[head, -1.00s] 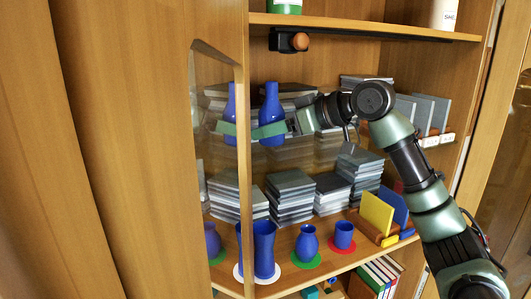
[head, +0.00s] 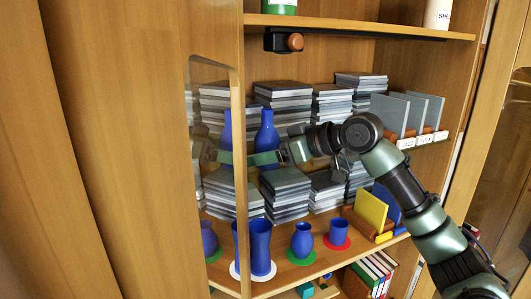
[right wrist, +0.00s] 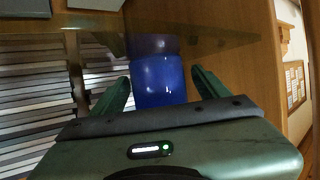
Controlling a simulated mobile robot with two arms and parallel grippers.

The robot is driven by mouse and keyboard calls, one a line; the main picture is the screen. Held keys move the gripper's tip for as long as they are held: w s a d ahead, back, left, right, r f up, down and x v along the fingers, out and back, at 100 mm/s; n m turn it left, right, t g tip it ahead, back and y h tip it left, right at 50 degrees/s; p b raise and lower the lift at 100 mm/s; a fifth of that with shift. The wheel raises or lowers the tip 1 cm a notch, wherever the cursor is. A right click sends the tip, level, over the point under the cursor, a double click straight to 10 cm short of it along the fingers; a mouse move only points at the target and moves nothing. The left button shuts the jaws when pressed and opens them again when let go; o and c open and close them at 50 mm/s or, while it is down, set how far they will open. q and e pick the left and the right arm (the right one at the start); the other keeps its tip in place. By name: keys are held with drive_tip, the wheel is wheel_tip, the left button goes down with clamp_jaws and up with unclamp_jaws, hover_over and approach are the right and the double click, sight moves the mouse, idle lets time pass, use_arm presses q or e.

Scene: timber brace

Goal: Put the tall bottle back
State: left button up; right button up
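The tall blue bottle (head: 266,137) hangs upright in my right gripper (head: 268,158), in front of the book stacks in the cabinet. The fingers lie on either side of its lower body. In the right wrist view the blue bottle (right wrist: 158,82) sits between the two green fingers (right wrist: 160,92). The bottle's base is clear of the lower shelf with the vases. A mirrored copy of bottle and gripper shows in the panel on the left. My left gripper is not in view.
Below stand a wide blue vase (head: 260,245) on a white disc, a small vase (head: 302,240) on a green disc and a cup (head: 338,232) on a red disc. Grey book stacks (head: 285,190) fill the back. A glass edge (right wrist: 215,40) crosses the wrist view.

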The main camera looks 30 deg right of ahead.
drive_tip(key=shift+s+r, duration=0.1)
drive_tip(key=shift+s+d, duration=0.1)
drive_tip(key=shift+d, duration=0.05)
drive_tip(key=shift+s+d+r+b, duration=0.15)
drive_tip(key=shift+s+d+b, duration=0.1)
drive_tip(key=shift+s+b, duration=0.1)
drive_tip(key=b+v, duration=0.4)
drive_tip(key=v, duration=0.6)
drive_tip(key=shift+s+r, duration=0.3)
drive_tip(key=shift+s, duration=0.05)
drive_tip(key=shift+d, duration=0.15)
